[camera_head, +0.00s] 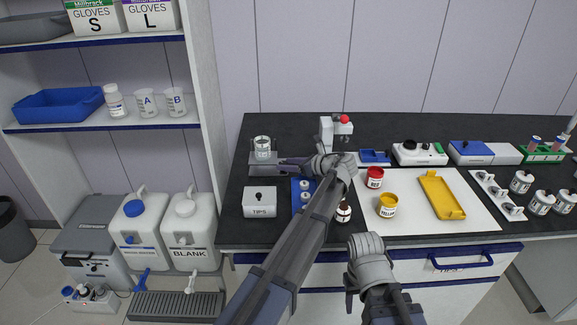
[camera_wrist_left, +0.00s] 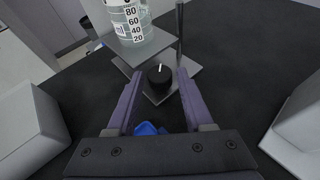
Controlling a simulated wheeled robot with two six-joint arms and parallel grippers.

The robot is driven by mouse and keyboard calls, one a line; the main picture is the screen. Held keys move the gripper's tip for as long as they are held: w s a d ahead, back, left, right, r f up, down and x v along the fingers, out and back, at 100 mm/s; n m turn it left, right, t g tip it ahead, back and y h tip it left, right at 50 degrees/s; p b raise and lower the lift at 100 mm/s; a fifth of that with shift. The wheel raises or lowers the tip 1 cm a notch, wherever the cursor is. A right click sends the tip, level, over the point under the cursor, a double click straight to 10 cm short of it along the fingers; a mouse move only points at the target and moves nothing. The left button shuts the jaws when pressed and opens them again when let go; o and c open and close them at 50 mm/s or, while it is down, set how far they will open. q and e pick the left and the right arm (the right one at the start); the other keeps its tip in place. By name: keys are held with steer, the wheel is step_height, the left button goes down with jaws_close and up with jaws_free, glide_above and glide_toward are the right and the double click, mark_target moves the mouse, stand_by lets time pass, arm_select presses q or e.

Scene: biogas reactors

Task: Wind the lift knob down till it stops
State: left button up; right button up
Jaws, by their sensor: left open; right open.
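The lift stand's platform (camera_wrist_left: 188,72) carries a glass beaker (camera_wrist_left: 130,20) with graduations; the beaker also shows in the head view (camera_head: 262,148). The black lift knob (camera_wrist_left: 160,78), with a white mark on top, sits low at the stand's near side in the left wrist view. In the head view, the knob is hard to make out behind my left gripper (camera_head: 284,166). My left gripper is open, its two fingers reaching to either side of the knob, with visible gaps. My right gripper (camera_head: 354,292) is apart from the stand, low at the front of the bench.
A white device with a red top (camera_head: 327,130) is behind my left wrist. Red (camera_head: 375,177) and yellow (camera_head: 388,205) jars sit on the white mat to the right.

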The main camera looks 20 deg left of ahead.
arm_select(q)
steer(key=shift+c, duration=0.3)
jaws_close()
steer(key=shift+w, duration=0.1)
steer(key=n+g, duration=0.1)
steer(key=w+n+g+y, duration=0.1)
steer(key=n+g, duration=0.1)
steer(key=shift+d, duration=0.15)
steer(key=n+g, duration=0.2)
steer(key=g, duration=0.1)
steer(key=shift+w+n+g, duration=0.15)
steer(key=shift+n+g, duration=1.05)
steer(key=shift+h, duration=0.3)
steer(key=shift+o, duration=0.3)
jaws_free()
